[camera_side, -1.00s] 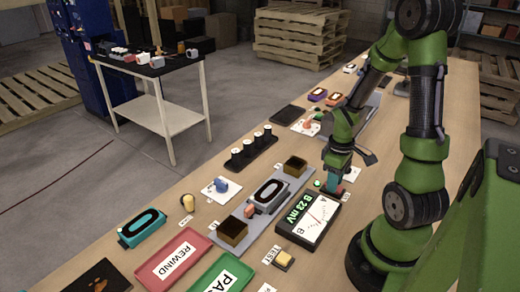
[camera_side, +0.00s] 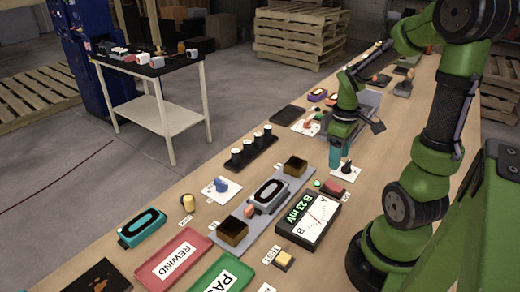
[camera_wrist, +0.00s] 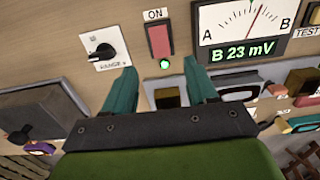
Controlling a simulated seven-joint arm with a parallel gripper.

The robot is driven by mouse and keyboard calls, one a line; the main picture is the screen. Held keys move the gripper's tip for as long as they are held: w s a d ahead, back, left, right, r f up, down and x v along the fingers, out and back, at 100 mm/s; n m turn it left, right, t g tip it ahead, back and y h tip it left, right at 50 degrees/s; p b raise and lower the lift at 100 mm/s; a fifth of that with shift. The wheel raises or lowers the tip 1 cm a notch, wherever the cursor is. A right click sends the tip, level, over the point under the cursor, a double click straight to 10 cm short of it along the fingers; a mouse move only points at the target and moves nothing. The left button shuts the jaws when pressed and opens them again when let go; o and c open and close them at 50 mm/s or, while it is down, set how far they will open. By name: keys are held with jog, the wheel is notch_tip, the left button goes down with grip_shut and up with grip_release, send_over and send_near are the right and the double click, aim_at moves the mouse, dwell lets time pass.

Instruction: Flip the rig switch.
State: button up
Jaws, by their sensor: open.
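A red rocker switch (camera_wrist: 159,40) sits on the bench between a dial knob plate and a meter, with an "ON" label at one end and a lit green lamp (camera_wrist: 165,64) at the other. The switch also shows in the side view (camera_side: 334,188), with the lamp (camera_side: 318,183) beside it. My gripper (camera_wrist: 160,70) has its two teal fingers apart, with nothing between them. In the side view my gripper (camera_side: 336,165) is above and beyond the switch, clear of it. I cannot tell which way the rocker is tilted.
A black RANGE knob (camera_wrist: 104,50) on a white plate stands close to my gripper. The meter (camera_side: 309,219) reads "B 23 mV". A grey rail (camera_side: 255,226) with two dark boxes, a yellow TEST button (camera_side: 283,259) and red (camera_side: 176,255) and green trays lie nearby.

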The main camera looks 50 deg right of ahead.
notch_tip(320, 180, up, 8)
jog(key=shift+w+f, duration=0.1)
dwell(0.4)
